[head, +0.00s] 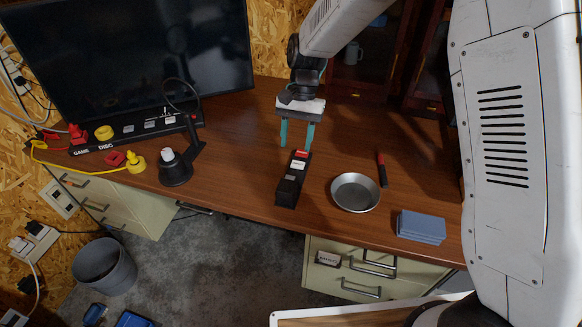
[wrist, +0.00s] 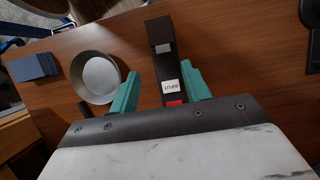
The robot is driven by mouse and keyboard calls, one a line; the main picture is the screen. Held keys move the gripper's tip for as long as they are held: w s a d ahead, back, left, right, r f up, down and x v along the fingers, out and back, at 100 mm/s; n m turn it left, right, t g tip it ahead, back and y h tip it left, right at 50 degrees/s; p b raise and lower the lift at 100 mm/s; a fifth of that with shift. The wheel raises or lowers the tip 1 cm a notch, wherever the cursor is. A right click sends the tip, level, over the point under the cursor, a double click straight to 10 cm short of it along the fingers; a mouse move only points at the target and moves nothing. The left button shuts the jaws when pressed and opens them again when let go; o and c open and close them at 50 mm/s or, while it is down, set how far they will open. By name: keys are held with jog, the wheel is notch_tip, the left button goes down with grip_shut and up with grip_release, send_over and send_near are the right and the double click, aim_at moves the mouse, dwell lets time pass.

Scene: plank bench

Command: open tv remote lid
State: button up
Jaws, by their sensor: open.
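The tv remote (head: 290,182) is a long black block lying on the wooden desk, with a white button and a red button on its far end. It also shows in the wrist view (wrist: 164,72), where the white button reads INPUT. The lid cannot be clearly told apart from the black body. My gripper (head: 297,142) is open and points down above the far end of the remote. In the wrist view its teal fingers (wrist: 160,90) stand on either side of the red and white buttons. No contact with the remote can be made out.
A metal bowl (head: 355,193) sits right of the remote, with a red-and-black tool (head: 382,170) beside it. A blue stack (head: 421,226) lies near the front right edge. A black lamp-like device (head: 175,165) and a console with plugs (head: 120,138) stand left, before the large screen (head: 130,50).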

aim_at(290, 177)
jog(key=x, duration=0.8)
jog(key=shift+w+a+f, duration=0.15)
jog(key=shift+a+f, duration=0.05)
jog(key=shift+f, duration=0.2)
jog(key=c, duration=1)
